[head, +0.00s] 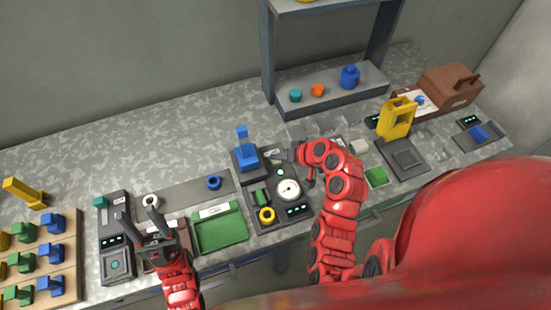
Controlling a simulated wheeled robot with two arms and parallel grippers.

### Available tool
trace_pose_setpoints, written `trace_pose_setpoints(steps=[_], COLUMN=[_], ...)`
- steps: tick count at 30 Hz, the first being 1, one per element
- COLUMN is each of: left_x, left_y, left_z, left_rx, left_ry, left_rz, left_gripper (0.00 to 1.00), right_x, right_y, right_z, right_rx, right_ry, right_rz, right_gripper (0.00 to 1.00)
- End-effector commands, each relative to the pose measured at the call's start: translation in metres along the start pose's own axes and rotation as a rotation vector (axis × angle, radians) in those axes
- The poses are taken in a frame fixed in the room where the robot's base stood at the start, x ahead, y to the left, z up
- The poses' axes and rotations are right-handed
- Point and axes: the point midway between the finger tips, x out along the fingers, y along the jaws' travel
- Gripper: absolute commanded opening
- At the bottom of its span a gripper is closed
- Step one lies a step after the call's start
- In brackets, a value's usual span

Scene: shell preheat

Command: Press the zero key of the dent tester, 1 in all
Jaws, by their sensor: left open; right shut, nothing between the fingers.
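I cannot tell for sure which device is the dent tester. A dark station in the middle carries a round white dial (288,189), a lit display (297,210) and a blue upright part (243,148) on a dark block. No key marked zero can be read at this size. My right gripper (306,178) is shut and empty, pointing down beside the dial on its right; my red arm partly hides it and the station's right side. My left gripper (138,212) is open and empty, above the area between a small grey device (117,265) and the green tray.
A green tray (219,231) lies left of the station. A board with coloured blocks (70,260) is at far left. A yellow-framed device (398,118) and a brown box (450,88) stand at right. A shelf (335,95) rises behind. The back left counter is clear.

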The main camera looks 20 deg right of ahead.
Motion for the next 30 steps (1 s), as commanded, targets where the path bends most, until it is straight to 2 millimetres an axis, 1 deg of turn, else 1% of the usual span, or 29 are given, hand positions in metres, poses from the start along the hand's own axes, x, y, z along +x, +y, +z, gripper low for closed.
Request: trace_pose_setpoints(steps=[4, 16, 30], left_x=[0.003, 0.004, 0.021], left_y=[0.000, 0.000, -0.001], left_z=[-0.001, -0.001, -0.004], left_rx=[0.000, 0.000, 0.000], left_ry=[0.000, 0.000, 0.000], left_rz=[0.000, 0.000, 0.000], left_gripper=[0.50, 0.50, 0.50], right_x=[-0.005, -0.008, -0.038], right_y=[-0.004, -0.006, -0.028], right_z=[-0.004, -0.006, -0.028], right_rx=[-0.001, -0.001, -0.002], right_ry=[0.001, 0.000, 0.000], right_rz=[0.000, 0.000, -0.001], right_gripper=[0.00, 0.00, 0.00])
